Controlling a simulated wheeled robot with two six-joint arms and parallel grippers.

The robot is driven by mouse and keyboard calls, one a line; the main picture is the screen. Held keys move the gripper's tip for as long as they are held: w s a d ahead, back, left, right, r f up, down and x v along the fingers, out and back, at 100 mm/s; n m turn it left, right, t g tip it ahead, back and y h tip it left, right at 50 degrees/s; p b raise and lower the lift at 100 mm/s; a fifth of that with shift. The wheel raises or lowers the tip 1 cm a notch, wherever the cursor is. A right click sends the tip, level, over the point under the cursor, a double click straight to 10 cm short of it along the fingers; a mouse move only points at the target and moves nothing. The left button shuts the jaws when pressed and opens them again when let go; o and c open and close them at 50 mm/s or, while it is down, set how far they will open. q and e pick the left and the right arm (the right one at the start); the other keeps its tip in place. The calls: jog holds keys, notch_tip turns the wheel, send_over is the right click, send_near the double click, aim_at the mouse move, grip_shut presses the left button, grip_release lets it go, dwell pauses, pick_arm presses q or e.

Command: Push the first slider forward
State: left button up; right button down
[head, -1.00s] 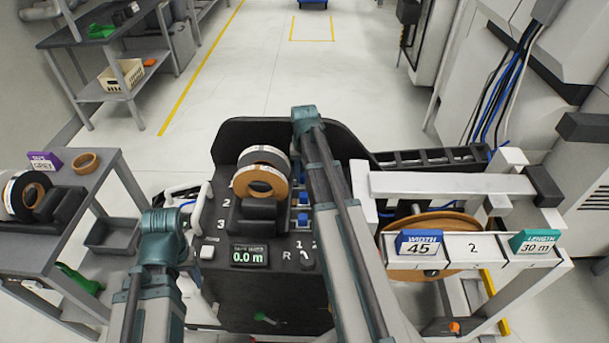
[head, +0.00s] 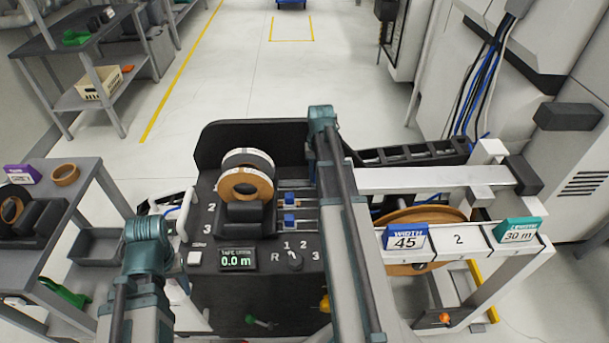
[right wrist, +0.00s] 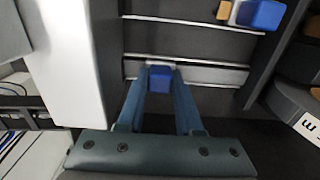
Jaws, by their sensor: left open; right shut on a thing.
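The blue slider in my right gripper (right wrist: 160,92) sits on a metal rail; it shows between the two fingers in the right wrist view (right wrist: 161,74). The gripper is shut on it, and my right forearm hides both in the head view. Another blue slider (right wrist: 262,14) sits farther right on a neighbouring rail. In the head view two blue sliders (head: 290,200) (head: 289,220) stand on parallel rails beside the tape rolls. The held slider is displaced along its rail from its neighbour, toward the white frame. My left gripper (head: 148,238) is open and empty at the machine's left; its fingers hardly show.
Tape rolls (head: 245,184) stand on the black machine panel, above a display (head: 237,259) reading 0.0 m and a knob (head: 294,261). A white frame (head: 430,180) with WIDTH 45 and LENGTH 30 m cards stands right. A grey cart (head: 90,180) stands left.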

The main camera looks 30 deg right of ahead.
jog(key=shift+d, duration=0.2)
jog(key=c, duration=1)
grip_release()
jog(key=shift+o, duration=0.8)
jog(key=shift+s, duration=0.15)
jog(key=shift+r, duration=0.1)
jog(key=shift+r+p, duration=0.9)
jog(key=shift+p, duration=0.1)
notch_tip(320, 180, up, 12)
jog(key=p, duration=1.1)
jog(key=shift+p, duration=0.4)
jog(key=shift+f, duration=0.1)
